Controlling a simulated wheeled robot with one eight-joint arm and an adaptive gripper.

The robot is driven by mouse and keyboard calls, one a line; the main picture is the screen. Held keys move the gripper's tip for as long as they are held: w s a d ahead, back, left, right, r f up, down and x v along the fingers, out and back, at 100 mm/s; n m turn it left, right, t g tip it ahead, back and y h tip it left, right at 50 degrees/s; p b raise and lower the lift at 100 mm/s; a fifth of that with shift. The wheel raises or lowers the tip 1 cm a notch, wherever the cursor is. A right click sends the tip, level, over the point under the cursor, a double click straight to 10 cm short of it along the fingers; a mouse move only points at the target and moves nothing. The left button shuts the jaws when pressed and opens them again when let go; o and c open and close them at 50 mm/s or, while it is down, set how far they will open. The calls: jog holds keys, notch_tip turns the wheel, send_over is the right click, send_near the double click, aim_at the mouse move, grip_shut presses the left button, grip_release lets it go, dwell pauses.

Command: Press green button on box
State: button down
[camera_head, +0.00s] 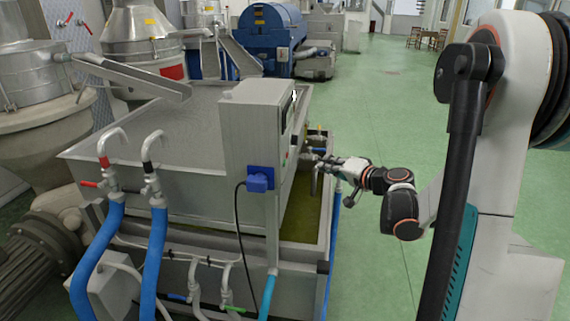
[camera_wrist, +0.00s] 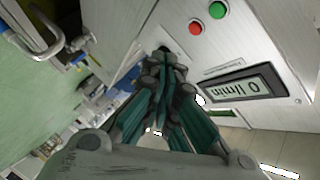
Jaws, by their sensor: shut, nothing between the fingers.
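The box (camera_head: 252,140) is a grey control cabinet standing at the edge of a metal tank, seen from its side in the head view. Its front panel fills the upper right of the wrist view. The green button (camera_wrist: 218,9) is on this panel, beside a red button (camera_wrist: 195,27). A display (camera_wrist: 243,88) reading "0 l/min" sits below them in the picture. My gripper (camera_wrist: 164,58) is shut and empty in front of the panel, apart from the green button in the picture. It also shows in the head view (camera_head: 314,160), right of the box. Whether its tips touch the panel cannot be told.
The metal tank (camera_head: 75,155) lies below and left of the box. A blue plug (camera_head: 260,179) with a black cable is on the box's side. Blue hoses (camera_head: 153,262) stand in front. Pipes and a tap (camera_wrist: 45,42) are near my gripper. Green floor (camera_head: 385,110) at right is clear.

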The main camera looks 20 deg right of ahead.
jog(key=w+a, duration=0.4)
jog(key=a, duration=0.3)
jog(key=shift+w, duration=0.35)
jog(key=shift+a, duration=0.1)
dwell(1.2)
jog(key=shift+w+a, duration=0.2)
jog(key=shift+a, duration=0.05)
jog(key=shift+w+a, duration=0.25)
jog(key=shift+a, duration=0.1)
dwell(0.7)
jog(key=shift+d, duration=0.1)
jog(key=shift+s+d, duration=0.45)
jog(key=shift+d, duration=0.15)
dwell(0.3)
jog(key=s+d, duration=0.1)
jog(key=d, duration=0.1)
jog(key=s+d+b, duration=0.1)
jog(key=d, duration=0.1)
jog(key=shift+s, duration=0.4)
